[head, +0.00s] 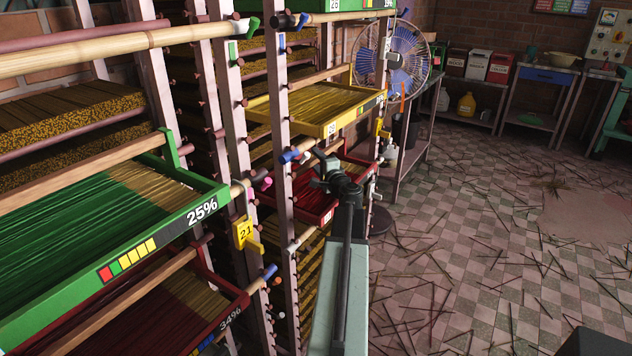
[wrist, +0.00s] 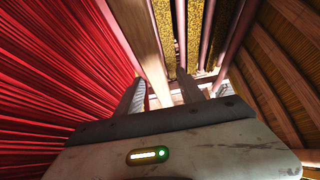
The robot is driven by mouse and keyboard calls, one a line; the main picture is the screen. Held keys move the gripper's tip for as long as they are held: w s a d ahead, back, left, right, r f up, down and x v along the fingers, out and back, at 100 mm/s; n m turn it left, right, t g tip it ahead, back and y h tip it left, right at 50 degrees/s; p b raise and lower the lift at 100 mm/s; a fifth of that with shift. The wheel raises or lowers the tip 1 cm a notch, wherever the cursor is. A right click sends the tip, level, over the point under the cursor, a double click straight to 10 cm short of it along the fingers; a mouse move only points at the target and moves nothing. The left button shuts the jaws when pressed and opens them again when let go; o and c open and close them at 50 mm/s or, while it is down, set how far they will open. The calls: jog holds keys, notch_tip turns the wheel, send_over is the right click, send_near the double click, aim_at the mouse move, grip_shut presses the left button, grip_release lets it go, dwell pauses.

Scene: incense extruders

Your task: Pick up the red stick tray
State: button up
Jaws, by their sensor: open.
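A red stick tray (head: 322,215) sits in the middle rack below a yellow tray, with red sticks inside. My gripper (head: 326,172) is at this tray, overlapping it in the head view, and my arm hides part of its front. In the wrist view red sticks (wrist: 50,85) fill the left side. The open fingers (wrist: 162,93) show at the lower middle, with a pale wooden bar (wrist: 140,42) running down toward the gap between them. I cannot tell whether they touch it. A second red tray (head: 228,318), marked 34%, lies at the lower left.
Rack posts (head: 283,130) with pegs stand close by. A fan (head: 402,65) stands behind. The tiled floor (head: 470,260) at right has scattered sticks.

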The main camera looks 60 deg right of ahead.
grip_shut()
dwell(1.4)
